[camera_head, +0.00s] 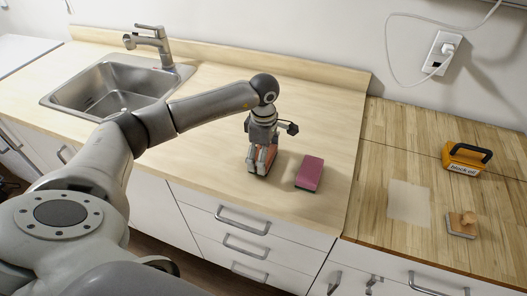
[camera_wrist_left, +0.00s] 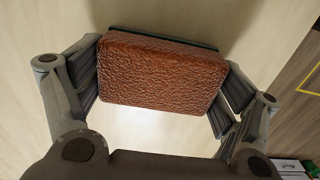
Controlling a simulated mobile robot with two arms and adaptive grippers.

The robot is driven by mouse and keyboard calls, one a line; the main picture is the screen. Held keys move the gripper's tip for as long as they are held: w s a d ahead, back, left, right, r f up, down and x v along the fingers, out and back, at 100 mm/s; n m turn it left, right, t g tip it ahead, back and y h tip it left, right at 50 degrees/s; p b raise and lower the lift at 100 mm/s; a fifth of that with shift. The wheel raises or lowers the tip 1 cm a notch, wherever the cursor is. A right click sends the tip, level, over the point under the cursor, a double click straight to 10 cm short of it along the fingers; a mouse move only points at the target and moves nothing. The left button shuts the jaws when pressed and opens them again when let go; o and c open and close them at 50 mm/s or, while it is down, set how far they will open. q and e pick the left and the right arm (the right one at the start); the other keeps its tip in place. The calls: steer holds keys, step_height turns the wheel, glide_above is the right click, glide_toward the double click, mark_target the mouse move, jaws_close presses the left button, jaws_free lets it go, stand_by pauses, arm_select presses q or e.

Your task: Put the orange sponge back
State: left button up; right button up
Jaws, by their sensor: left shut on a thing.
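The orange sponge (camera_wrist_left: 160,75) has a dark green scouring layer along its far edge. In the left wrist view it sits between the two fingers of my left gripper (camera_wrist_left: 160,85), which is shut on it by its two sides. In the head view the left gripper (camera_head: 262,158) points down at the light wood counter, and the orange sponge (camera_head: 267,153) shows partly between its fingers. I cannot tell whether the sponge touches the counter. A pink sponge (camera_head: 310,173) lies on the counter just right of the gripper, apart from it. My right gripper is in neither view.
A steel sink (camera_head: 110,88) with a faucet (camera_head: 152,42) is at the left. The counter between sink and gripper is clear.

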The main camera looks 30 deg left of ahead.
arm_select(q)
steer(key=shift+f+b, duration=0.2)
steer(key=shift+b, duration=0.1)
steer(key=o, duration=0.8)
steer(key=shift+r, duration=0.1)
steer(key=shift+c, duration=0.2)
steer(key=shift+r, duration=0.1)
steer(key=shift+r, duration=0.2)
step_height(320, 180, up, 12)
steer(key=b, duration=0.3)
steer(key=shift+f, duration=0.15)
